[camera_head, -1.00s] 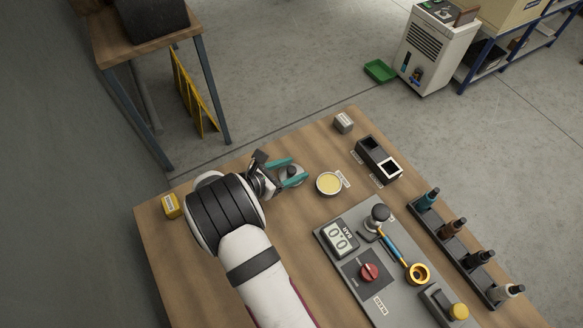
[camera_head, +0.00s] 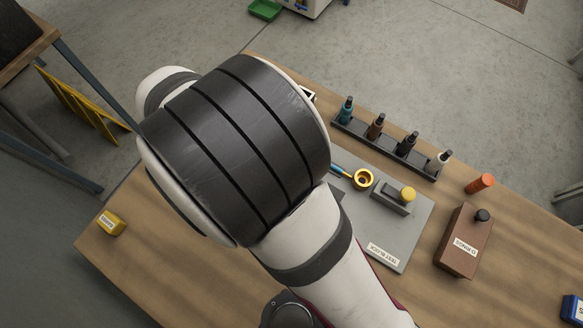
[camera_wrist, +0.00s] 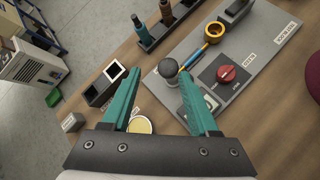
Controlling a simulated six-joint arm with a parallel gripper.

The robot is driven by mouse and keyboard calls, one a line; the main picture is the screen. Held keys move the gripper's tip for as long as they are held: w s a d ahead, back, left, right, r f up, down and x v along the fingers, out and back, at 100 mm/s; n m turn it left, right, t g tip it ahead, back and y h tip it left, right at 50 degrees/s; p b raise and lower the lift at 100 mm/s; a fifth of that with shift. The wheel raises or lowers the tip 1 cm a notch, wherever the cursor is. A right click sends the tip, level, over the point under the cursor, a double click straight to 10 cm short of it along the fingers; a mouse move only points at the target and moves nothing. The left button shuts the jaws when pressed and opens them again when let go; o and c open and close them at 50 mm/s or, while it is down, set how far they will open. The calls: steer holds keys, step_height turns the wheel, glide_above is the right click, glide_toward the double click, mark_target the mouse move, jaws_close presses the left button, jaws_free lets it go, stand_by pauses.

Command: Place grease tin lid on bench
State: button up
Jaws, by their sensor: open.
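In the wrist view my gripper (camera_wrist: 160,75) is open, with its two teal fingers apart and bare bench and panel showing between them. The open grease tin (camera_wrist: 140,125), round with yellow grease, shows on the wooden bench (camera_wrist: 108,60) between the fingers near the left one, partly covered by the gripper body. I cannot make out the lid in either current view. In the head view my arm hides the gripper, the tin and that part of the bench.
A grey panel (camera_head: 405,235) holds a dark round knob (camera_wrist: 168,70), a red dial (camera_wrist: 226,74) and a yellow ring (camera_wrist: 214,31). A black two-slot block (camera_wrist: 105,83), a bottle rack (camera_head: 385,150), a brown box (camera_head: 462,240) and a yellow block (camera_head: 111,224) also stand on the bench.

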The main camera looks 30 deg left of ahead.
steer(key=d+r+m+g, duration=0.35)
steer(key=d+m, duration=0.45)
steer(key=d, duration=0.3)
steer(key=d+r+m+g, duration=0.3)
steer(key=d+m+g, duration=0.1)
steer(key=d+m, duration=0.5)
steer(key=s+d+m+y, duration=0.6)
steer(key=s+m, duration=0.4)
steer(key=m, duration=0.3)
steer(key=shift+r+m+g, duration=0.4)
steer(key=shift+g, duration=0.05)
